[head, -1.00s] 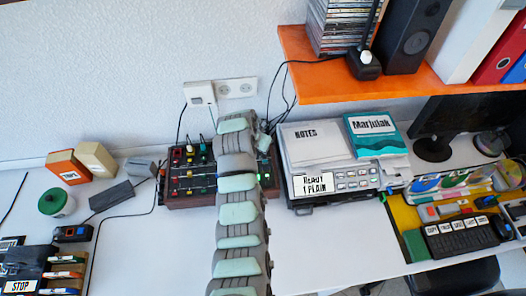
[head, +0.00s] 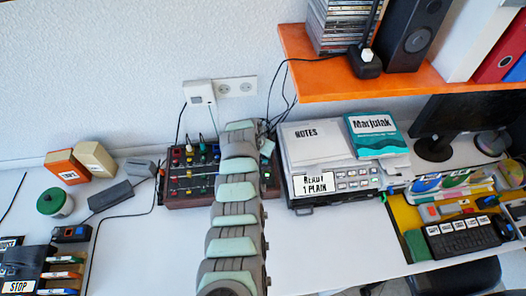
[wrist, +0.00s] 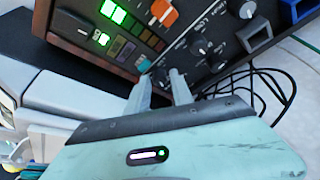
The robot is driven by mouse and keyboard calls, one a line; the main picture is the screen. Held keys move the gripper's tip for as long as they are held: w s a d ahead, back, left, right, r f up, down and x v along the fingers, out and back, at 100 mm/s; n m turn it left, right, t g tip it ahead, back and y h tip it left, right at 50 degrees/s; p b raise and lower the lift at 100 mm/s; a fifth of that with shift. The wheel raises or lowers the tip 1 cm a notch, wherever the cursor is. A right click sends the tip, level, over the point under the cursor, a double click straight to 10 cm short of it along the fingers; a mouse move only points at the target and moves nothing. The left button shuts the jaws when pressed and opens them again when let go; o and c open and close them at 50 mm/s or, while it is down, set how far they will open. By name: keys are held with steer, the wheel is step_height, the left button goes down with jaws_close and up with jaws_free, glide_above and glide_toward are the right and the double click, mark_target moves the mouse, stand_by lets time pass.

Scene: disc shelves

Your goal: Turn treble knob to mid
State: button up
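The dark mixer (head: 189,178) with wooden sides stands against the wall, left of centre, partly hidden behind my arm in the head view. In the wrist view its black panel (wrist: 235,28) fills the top, with several dark round knobs (wrist: 199,46), an orange fader cap and lit green buttons. The treble label cannot be read. My gripper (wrist: 160,75) is close to the panel's lower edge, its two fingers apart. A small dark knob shows at the tips, between or just behind them; contact cannot be made out. In the head view the gripper is hidden by my arm.
Right of the mixer is a grey device (head: 351,181) with papers and a teal book (head: 376,136) on top. An orange shelf (head: 330,80) overhangs at upper right. Black cables (wrist: 262,88) lie beside the mixer.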

steer(key=shift+c, duration=0.3)
jaws_close()
steer(key=shift+s+d+r+n+y+p, duration=0.15)
steer(key=shift+n+p, duration=0.2)
steer(key=shift+p, duration=0.2)
steer(key=shift+s+n+y+p, duration=0.15)
steer(key=shift+n+p, duration=0.2)
steer(key=shift+p, duration=0.2)
steer(key=shift+w+n+y+p, duration=0.3)
steer(key=shift+n+p, duration=0.2)
steer(key=shift+n, duration=0.5)
steer(key=shift+f+n+t+y, duration=0.2)
steer(key=shift+n+t+y, duration=0.1)
steer(key=shift+n, duration=0.4)
steer(key=shift+s, duration=0.1)
